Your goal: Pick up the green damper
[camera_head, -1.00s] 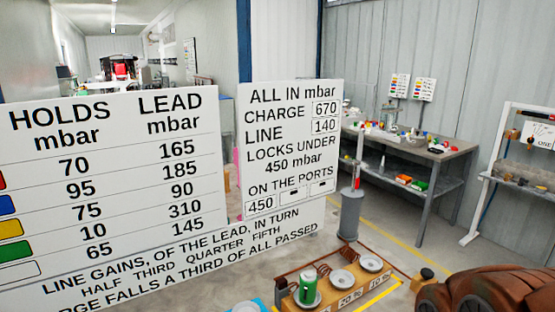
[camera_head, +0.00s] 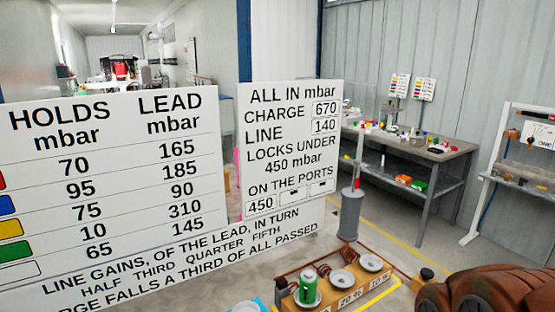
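A green damper (camera_head: 308,287), a small green cylinder with a light top, stands upright on the left round plate of a low wooden block (camera_head: 330,300) at the bottom of the head view. The two plates to its right are empty. The labels on the block's front include "20 %" and "10 %". My gripper is not in view, so its distance from the damper cannot be told.
A large white board (camera_head: 110,190) and a smaller one (camera_head: 290,150) stand at left and centre. A brown rounded body (camera_head: 485,292) fills the lower right. A grey post (camera_head: 349,214) stands behind the block. A workbench (camera_head: 440,155) holds small parts; open floor lies before it.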

